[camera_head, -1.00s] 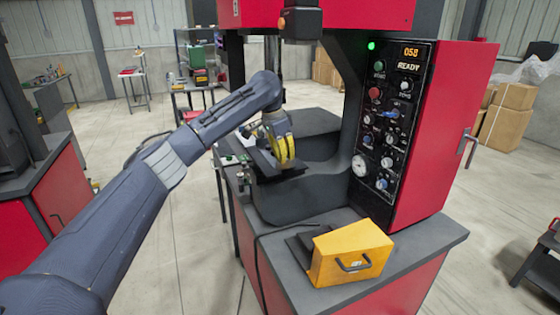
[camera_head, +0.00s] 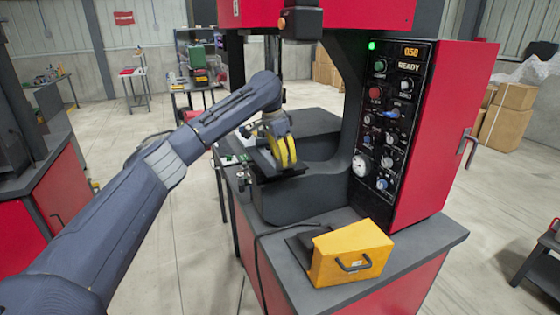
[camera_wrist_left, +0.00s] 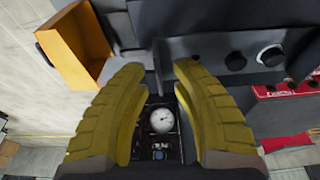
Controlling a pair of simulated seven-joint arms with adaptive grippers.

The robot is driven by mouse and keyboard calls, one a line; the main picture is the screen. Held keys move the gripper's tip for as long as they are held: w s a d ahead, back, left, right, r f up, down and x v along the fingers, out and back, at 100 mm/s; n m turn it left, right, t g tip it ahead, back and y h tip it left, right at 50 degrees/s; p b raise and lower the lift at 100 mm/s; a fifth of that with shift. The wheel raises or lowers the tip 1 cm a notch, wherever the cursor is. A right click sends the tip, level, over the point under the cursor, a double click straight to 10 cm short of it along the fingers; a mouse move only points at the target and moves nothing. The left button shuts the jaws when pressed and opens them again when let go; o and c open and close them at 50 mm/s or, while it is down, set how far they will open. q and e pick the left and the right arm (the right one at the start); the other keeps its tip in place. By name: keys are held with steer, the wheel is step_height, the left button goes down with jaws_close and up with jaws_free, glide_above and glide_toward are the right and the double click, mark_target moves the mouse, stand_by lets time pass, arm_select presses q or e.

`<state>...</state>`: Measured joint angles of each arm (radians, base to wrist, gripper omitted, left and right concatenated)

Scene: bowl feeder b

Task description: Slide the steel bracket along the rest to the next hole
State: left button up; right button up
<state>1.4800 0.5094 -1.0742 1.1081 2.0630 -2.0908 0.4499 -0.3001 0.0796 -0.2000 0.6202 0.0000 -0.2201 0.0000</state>
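My left gripper (camera_head: 284,152) is over the dark work area at the front left of the red press, its yellow fingers pointing down. In the left wrist view its two fingers (camera_wrist_left: 160,75) stand apart with a visible gap. A thin grey upright plate (camera_wrist_left: 163,66) shows between the fingertips; I cannot tell whether it is the steel bracket or whether the fingers touch it. In the head view a dark flat piece (camera_head: 262,164) lies beside the fingers, perhaps part of the rest. The bracket's holes cannot be made out. My right gripper is not in view.
The press's control panel (camera_head: 388,125) with knobs and a gauge stands to the right, its display reading READY. A yellow box pedal (camera_head: 350,254) sits on the front of the grey bench top (camera_head: 425,240). The press head (camera_head: 300,22) hangs above the gripper.

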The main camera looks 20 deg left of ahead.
arm_select(q)
steer(key=shift+r, duration=3.55)
steer(key=shift+d+f, duration=0.1)
